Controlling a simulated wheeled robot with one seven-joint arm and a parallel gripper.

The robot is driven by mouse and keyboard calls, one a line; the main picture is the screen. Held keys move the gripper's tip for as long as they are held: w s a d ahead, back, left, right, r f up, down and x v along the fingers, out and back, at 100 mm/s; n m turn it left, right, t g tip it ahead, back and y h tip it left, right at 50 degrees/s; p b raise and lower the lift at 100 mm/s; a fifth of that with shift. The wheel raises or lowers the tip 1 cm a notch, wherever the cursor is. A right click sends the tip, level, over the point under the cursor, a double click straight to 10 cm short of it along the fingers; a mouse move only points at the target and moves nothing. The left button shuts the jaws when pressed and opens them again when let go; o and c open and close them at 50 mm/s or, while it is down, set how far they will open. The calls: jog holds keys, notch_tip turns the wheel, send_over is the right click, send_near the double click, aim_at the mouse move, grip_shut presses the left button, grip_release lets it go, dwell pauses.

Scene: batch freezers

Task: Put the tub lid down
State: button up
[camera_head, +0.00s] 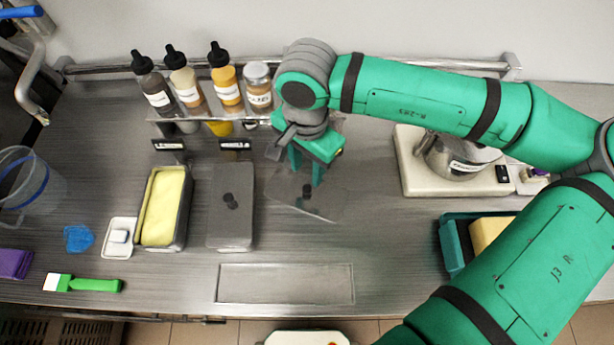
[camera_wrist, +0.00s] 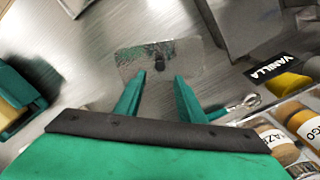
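The tub lid (camera_head: 325,208) is a clear, flat sheet with a dark knob, on the steel counter right of the tubs. In the wrist view the lid (camera_wrist: 135,62) lies flat just beyond my fingertips. My gripper (camera_head: 305,172) is above the lid, pointing down. Its two green fingers (camera_wrist: 159,80) are apart, with visible gaps between them and the knob. The lemon tub (camera_head: 182,225) is uncovered and shows yellow contents. The vanilla tub (camera_head: 232,220) beside it has a lid with a dark knob on top.
A rack with bottles and a jar (camera_head: 258,88) stands behind the tubs. A white scale with a steel bowl (camera_head: 463,160) and a teal bin (camera_head: 455,245) are to the right. A recessed plate (camera_head: 285,283) lies in front. A green-handled spatula (camera_head: 85,284) is front left.

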jog(key=shift+r, duration=1.95)
